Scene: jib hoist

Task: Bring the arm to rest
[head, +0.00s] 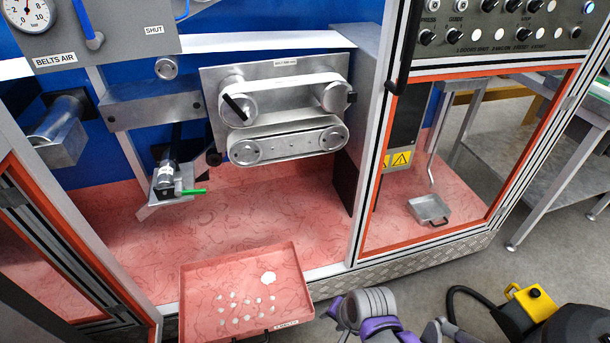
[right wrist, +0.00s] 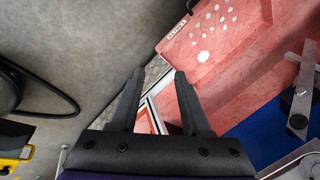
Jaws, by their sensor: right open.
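My right arm enters at the bottom of the head view, grey and purple, just right of the red tray (head: 295,268). My right gripper (right wrist: 158,78) shows clearly in the right wrist view. Its two dark fingers are apart, with nothing between them. Its fingertips point toward the floor and the machine's lower edge, and the red tray (right wrist: 245,45) lies beyond them to the upper right. The gripper looks clear of the tray. My left arm and gripper are not in view.
The red tray holds several small white pieces and one larger one. Behind it stand the machine's belt unit (head: 285,110), a green-handled fixture (head: 175,185) and framed door openings. A metal pan (head: 430,208) sits in the right bay.

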